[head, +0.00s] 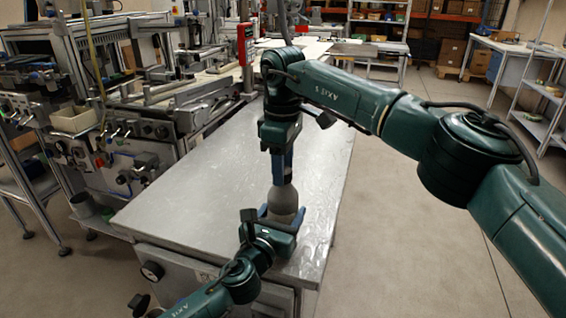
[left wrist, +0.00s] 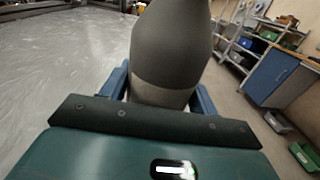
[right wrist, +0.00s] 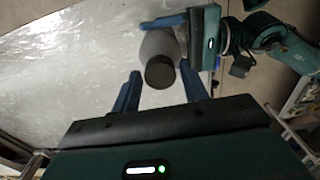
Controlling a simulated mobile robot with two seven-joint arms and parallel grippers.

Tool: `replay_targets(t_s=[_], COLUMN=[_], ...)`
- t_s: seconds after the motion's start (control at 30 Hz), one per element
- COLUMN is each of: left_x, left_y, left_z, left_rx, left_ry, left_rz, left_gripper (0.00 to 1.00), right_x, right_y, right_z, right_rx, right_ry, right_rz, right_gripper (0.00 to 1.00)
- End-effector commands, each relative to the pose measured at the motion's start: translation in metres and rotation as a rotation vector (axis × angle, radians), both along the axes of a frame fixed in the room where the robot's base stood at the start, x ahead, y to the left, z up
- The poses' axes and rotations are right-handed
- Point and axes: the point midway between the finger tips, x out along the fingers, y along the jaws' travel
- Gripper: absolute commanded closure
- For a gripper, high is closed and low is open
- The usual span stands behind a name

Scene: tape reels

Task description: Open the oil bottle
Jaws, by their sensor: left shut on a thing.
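The oil bottle (head: 284,201) is grey and stands upright near the front end of the metal table. My left gripper (head: 277,213) is shut on its body from the front; the left wrist view shows the bottle (left wrist: 170,45) between the blue fingers. My right gripper (head: 283,178) points down from above the bottle. In the right wrist view its two blue fingers are apart, one on each side of the dark cap (right wrist: 160,73), with narrow gaps visible. In the head view the cap is hidden by the right fingers.
The metal table (head: 190,190) is bare around the bottle. A machine bench with knobs and a small bin (head: 72,118) stands along its left side. Shelves and a side table (head: 505,48) stand farther back right, with open floor between.

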Motion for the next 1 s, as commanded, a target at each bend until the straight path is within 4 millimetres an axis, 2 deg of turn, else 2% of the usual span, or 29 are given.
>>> replay_targets(t_s=[0.07, 0.4, 0.57, 0.67, 1.0], left_x=[-0.0001, -0.0001, -0.0001, -0.0001, -0.0002], left_y=[-0.0001, -0.0001, -0.0001, -0.0001, -0.0001], left_z=[-0.0006, -0.0006, -0.0006, -0.0006, -0.0006], left_rx=[0.001, 0.001, 0.001, 0.001, 0.001], left_ry=[0.001, 0.001, 0.001, 0.001, 0.001], left_rz=[0.0, 0.0, 0.0, 0.0, 0.0], left_gripper=[1.0, 1.0, 1.0, 1.0, 1.0], right_x=[0.0001, 0.0002, 0.0003, 0.0003, 0.0004], right_y=[0.0, -0.0001, -0.0001, -0.0001, 0.0004], right_z=[0.0002, 0.0005, 0.0006, 0.0008, 0.0014], right_rx=[0.0, 0.0, 0.0, -0.001, 0.0], right_ry=[0.0, -0.001, -0.001, -0.002, -0.002], right_rz=[0.0, 0.0, 0.036, 0.166, 0.929], right_gripper=[0.63, 0.91, 0.93, 0.93, 0.93])
